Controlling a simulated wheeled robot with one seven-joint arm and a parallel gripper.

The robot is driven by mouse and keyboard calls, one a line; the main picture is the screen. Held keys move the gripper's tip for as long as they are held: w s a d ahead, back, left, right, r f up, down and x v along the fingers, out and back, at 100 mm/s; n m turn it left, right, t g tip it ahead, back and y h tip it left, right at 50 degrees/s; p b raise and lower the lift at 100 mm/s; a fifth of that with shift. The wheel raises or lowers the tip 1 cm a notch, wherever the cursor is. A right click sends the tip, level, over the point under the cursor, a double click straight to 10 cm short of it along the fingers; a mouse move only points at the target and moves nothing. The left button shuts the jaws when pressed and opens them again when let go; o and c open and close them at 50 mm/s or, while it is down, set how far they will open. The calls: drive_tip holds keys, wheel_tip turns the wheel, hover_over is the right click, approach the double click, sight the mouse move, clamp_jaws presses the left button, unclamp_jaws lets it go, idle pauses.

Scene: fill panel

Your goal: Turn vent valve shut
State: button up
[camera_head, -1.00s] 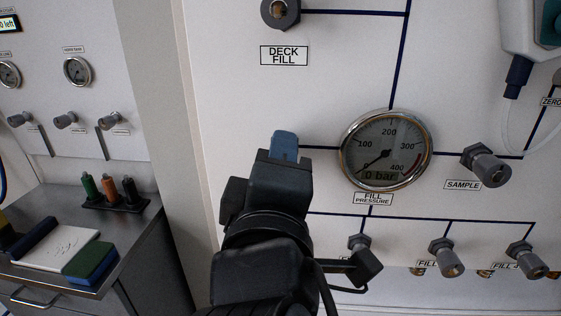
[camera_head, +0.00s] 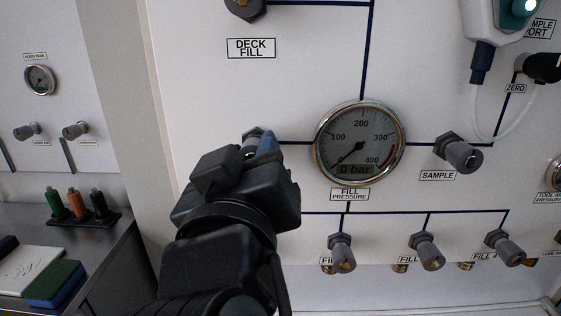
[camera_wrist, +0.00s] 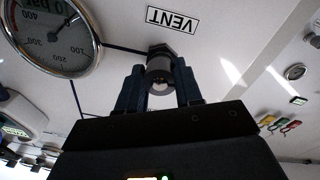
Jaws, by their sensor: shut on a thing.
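The vent valve (camera_wrist: 160,70) has a dark grey round knob on a hex nut, under a VENT label (camera_wrist: 173,19) that appears upside down in the wrist view. My gripper (camera_wrist: 161,88) is shut on the knob, one blue finger on each side of it. In the head view my gripper (camera_head: 257,150) reaches the panel left of the fill pressure gauge (camera_head: 359,144). There the vent valve (camera_head: 252,134) shows only in part behind the fingers, and its label is hidden. The gauge reads 0 bar.
A sample valve (camera_head: 458,152) is right of the gauge. Several fill valves (camera_head: 427,251) line the panel's lower part. A deck fill valve (camera_head: 245,8) is above. A bench with coloured markers (camera_head: 77,204) and a sponge (camera_head: 54,283) stands at left.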

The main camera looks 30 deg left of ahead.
drive_tip(key=m, duration=0.2)
drive_tip(key=m+b, duration=0.1)
drive_tip(key=m, duration=0.1)
drive_tip(key=m+b, duration=0.1)
drive_tip(key=shift+f+m, duration=0.25)
drive_tip(key=shift+m, duration=0.15)
drive_tip(key=m+b, duration=0.1)
drive_tip(key=m, duration=0.3)
drive_tip(key=shift+m+h+b, duration=0.3)
drive_tip(key=shift+h+b, duration=0.1)
drive_tip(key=m+b, duration=0.2)
drive_tip(key=m, duration=0.3)
drive_tip(key=m+b, duration=0.2)
drive_tip(key=m, duration=0.2)
drive_tip(key=shift+r+g, duration=0.1)
drive_tip(key=shift+g, duration=0.2)
drive_tip(key=shift+m, duration=0.4)
drive_tip(key=shift+r, duration=0.1)
drive_tip(key=o, duration=1)
drive_tip(key=shift+o, duration=0.2)
drive_tip(key=shift+d, duration=0.1)
